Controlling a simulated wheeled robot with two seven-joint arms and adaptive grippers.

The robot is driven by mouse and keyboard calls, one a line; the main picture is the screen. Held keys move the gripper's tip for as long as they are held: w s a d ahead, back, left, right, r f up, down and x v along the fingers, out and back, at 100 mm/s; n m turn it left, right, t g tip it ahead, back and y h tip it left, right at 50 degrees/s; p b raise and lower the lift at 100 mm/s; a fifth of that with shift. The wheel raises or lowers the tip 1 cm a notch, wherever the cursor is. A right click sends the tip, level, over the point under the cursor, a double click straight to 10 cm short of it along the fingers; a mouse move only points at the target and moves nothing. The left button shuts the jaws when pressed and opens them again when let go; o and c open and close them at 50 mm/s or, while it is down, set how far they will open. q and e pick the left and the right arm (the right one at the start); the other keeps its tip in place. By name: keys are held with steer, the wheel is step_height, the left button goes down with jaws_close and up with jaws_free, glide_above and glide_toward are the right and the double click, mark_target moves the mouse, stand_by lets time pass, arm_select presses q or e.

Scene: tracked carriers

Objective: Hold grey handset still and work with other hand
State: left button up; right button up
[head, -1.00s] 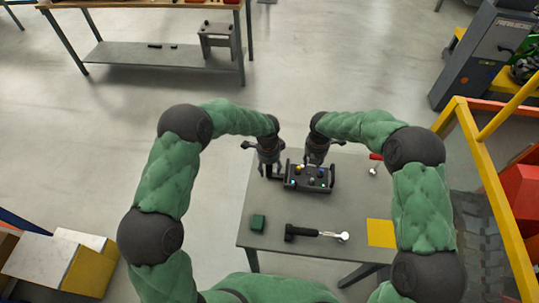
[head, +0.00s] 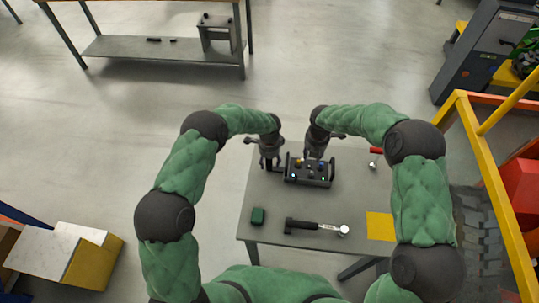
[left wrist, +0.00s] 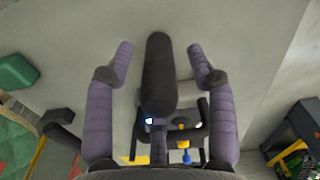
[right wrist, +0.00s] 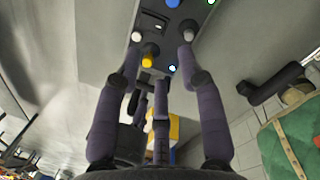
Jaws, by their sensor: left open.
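The grey handset (head: 308,181) lies on the table, a dark box with small knobs and lit lamps on top and upright bars at its ends. My left gripper (head: 270,162) is at its left end, fingers apart. In the left wrist view a dark rounded bar (left wrist: 157,75) stands between the open fingers, with gaps on both sides. My right gripper (head: 322,146) is above and behind the handset, open and empty. In the right wrist view its fingertips are apart, with the handset's panel (right wrist: 172,28) beyond them, showing white, yellow and blue knobs. Finger contact is not visible.
On the table (head: 270,203) lie a black-handled tool (head: 315,227), a green block (head: 258,215), a yellow sheet (head: 381,226) and a red-handled tool (head: 375,156). A yellow rail (head: 488,170) stands close to the right.

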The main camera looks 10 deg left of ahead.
arm_select(q)
steer(key=shift+f, duration=1.05)
jaws_close()
arm_select(e)
steer(key=shift+d+r+m, duration=0.1)
steer(key=shift+r+m, duration=0.05)
steer(key=shift+m, duration=0.15)
jaws_close()
step_height(320, 180, up, 5)
steer(key=w+d+m+y, duration=0.2)
steer(key=d+m+y, duration=0.1)
steer(key=m, duration=0.7)
steer(key=shift+g, duration=0.4)
steer(key=shift+r, duration=0.1)
